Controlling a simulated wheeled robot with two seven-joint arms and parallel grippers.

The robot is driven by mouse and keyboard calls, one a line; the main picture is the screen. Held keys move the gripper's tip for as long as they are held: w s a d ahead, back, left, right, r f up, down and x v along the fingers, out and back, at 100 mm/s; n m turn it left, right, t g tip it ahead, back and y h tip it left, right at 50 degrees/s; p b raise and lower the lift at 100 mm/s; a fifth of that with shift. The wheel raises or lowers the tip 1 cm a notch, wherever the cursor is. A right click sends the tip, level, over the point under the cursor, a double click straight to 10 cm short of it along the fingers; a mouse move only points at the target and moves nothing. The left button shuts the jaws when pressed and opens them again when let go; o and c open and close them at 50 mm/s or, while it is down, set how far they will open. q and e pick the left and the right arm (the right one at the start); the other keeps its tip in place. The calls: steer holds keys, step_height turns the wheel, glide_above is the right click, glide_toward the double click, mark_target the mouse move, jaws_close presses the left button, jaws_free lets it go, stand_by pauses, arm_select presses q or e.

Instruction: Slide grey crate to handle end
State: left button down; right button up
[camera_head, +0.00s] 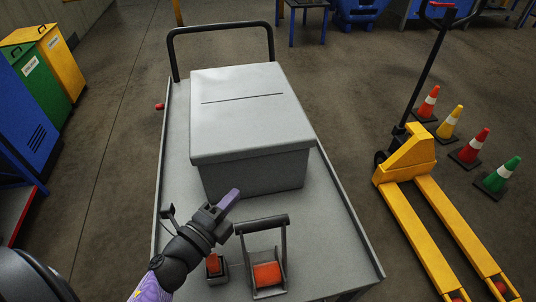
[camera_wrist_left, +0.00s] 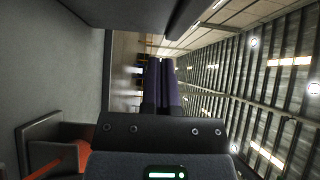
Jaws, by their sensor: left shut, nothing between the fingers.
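The grey crate (camera_head: 255,178), with a slotted lid, sits on a grey flat cart (camera_head: 335,235). The cart's dark push handle (camera_head: 221,30) rises at the far end, with a strip of bare deck before it. My left gripper (camera_head: 230,200) is in front of the crate's near face, low down. Its purple fingers are shut and empty, pointing up and to the right. I cannot tell whether they touch the crate. The shut fingers also show in the left wrist view (camera_wrist_left: 162,85). My right gripper is not in view.
On the cart's near end stand a grey bracket with a red roller (camera_head: 267,275) and a small dark box with a red part (camera_head: 215,266), close to my left wrist. A yellow pallet truck (camera_head: 410,158) and several cones stand right; bins (camera_head: 50,60) stand left.

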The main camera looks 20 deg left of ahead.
mark_target(266, 159)
arm_select(q)
steer(key=w, duration=0.3)
steer(key=w+d, duration=0.1)
steer(key=w, duration=0.5)
steer(key=shift+d, duration=0.15)
